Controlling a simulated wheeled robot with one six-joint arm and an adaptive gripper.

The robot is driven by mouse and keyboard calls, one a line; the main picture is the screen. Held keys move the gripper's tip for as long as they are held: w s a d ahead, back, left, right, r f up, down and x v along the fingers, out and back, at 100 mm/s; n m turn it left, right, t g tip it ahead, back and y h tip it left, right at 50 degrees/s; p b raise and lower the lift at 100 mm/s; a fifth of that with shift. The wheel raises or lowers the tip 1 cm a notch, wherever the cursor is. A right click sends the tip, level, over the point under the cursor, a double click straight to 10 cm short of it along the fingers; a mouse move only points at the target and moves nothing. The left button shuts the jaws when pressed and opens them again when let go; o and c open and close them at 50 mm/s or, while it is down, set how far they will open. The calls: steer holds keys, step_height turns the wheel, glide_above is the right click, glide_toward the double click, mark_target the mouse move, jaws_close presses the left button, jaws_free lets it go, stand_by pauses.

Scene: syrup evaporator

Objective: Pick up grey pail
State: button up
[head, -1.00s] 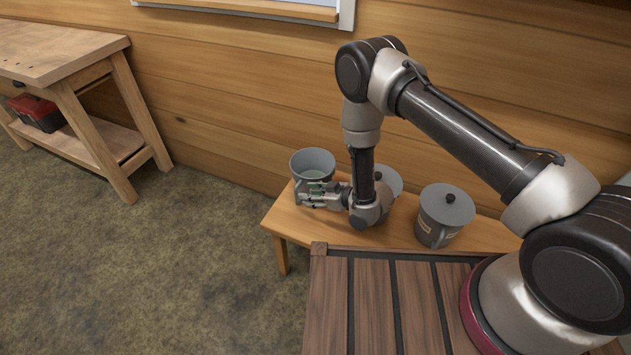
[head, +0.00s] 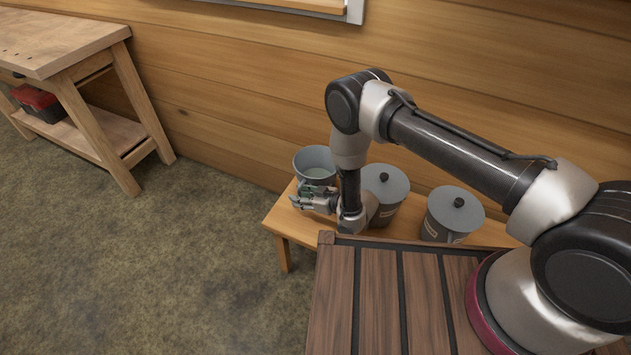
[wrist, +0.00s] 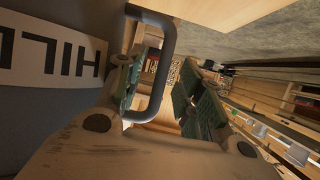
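The grey pail (head: 316,157) is open-topped and stands upright at the left end of a low wooden bench. Its wall with a white lettered label (wrist: 50,50) fills the left of the wrist view. Its dark grey loop handle (wrist: 168,60) stands out from that wall. My gripper (head: 314,196) is at the pail's near side. In the wrist view my gripper (wrist: 160,88) is open, with one green-padded finger inside the handle loop and the other outside it. Gaps show between the handle and the outer finger. The pail's lower part is partly hidden by my gripper.
Two lidded grey pails stand to the right on the bench (head: 283,222), one (head: 388,183) close behind my wrist, the other (head: 455,208) farther right. A wooden wall runs behind. A workbench (head: 60,50) with a red toolbox (head: 38,103) stands left. The floor between is clear.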

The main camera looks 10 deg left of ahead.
steer(key=shift+w+a+f, duration=0.15)
steer(key=shift+a, duration=0.25)
steer(key=shift+c, duration=0.3)
jaws_close()
